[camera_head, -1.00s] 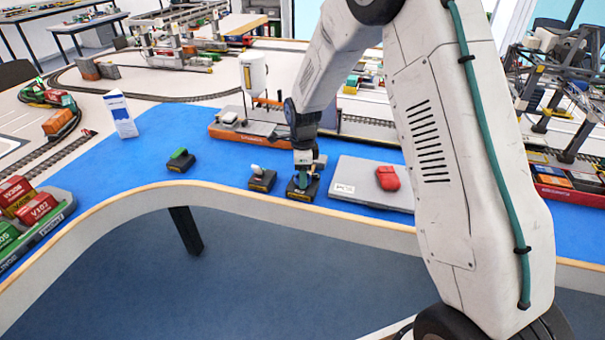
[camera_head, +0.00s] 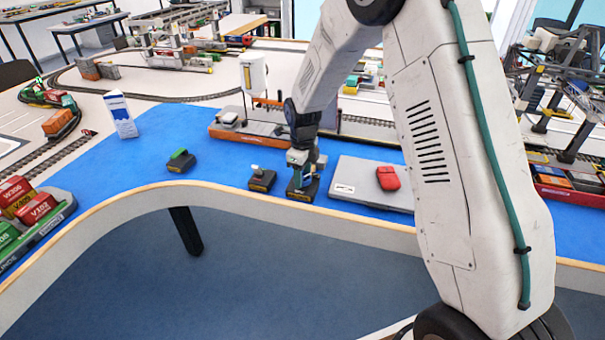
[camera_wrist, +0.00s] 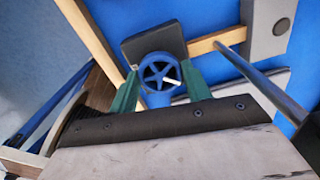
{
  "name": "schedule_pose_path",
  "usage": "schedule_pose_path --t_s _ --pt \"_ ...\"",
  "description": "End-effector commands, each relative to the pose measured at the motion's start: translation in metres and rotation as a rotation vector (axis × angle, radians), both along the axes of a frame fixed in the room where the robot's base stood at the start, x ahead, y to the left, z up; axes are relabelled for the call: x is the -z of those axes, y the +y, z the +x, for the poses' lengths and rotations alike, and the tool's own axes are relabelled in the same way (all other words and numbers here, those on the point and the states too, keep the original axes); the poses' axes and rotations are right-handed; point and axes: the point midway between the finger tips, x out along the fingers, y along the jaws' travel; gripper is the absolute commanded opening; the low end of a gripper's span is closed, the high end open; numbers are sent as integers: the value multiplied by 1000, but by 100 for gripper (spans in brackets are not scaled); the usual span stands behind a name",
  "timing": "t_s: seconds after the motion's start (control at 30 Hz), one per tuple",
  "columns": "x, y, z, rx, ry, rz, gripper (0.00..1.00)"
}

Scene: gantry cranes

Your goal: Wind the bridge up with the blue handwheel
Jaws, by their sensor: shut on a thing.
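The blue handwheel (camera_wrist: 160,74) is a spoked wheel with a small white handle, mounted on a dark box (camera_wrist: 155,42). In the wrist view the green fingers of my gripper (camera_wrist: 160,88) are on either side of it, shut on it. In the head view my gripper (camera_head: 302,172) points down onto the dark box (camera_head: 303,190) near the table's front edge, and hides the wheel there. A gantry crane (camera_head: 560,95) stands at the right and another (camera_head: 180,30) at the far left. I cannot tell which one has the bridge.
A box with a white lever (camera_head: 262,179) stands just left of my gripper, and one with a green top (camera_head: 180,160) farther left. A grey panel with a red object (camera_head: 388,177) lies to the right. Wagons (camera_head: 30,215) stand at the left edge. Blue table between is clear.

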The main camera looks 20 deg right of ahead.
Motion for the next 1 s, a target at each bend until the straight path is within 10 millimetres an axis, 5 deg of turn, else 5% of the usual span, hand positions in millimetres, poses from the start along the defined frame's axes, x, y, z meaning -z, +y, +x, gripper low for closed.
schedule_pose_path --t_s 0.23,0.27,0.33,0.67,1.0 --pt "-2 -1 2 2 -5 -1 25" --pt "-2 -1 2 2 -5 -1 51" --pt "-1 -1 2 2 -4 0 70" --pt "-3 0 1 0 -2 1 70" --pt "-56 -1 1 2 -6 0 70"
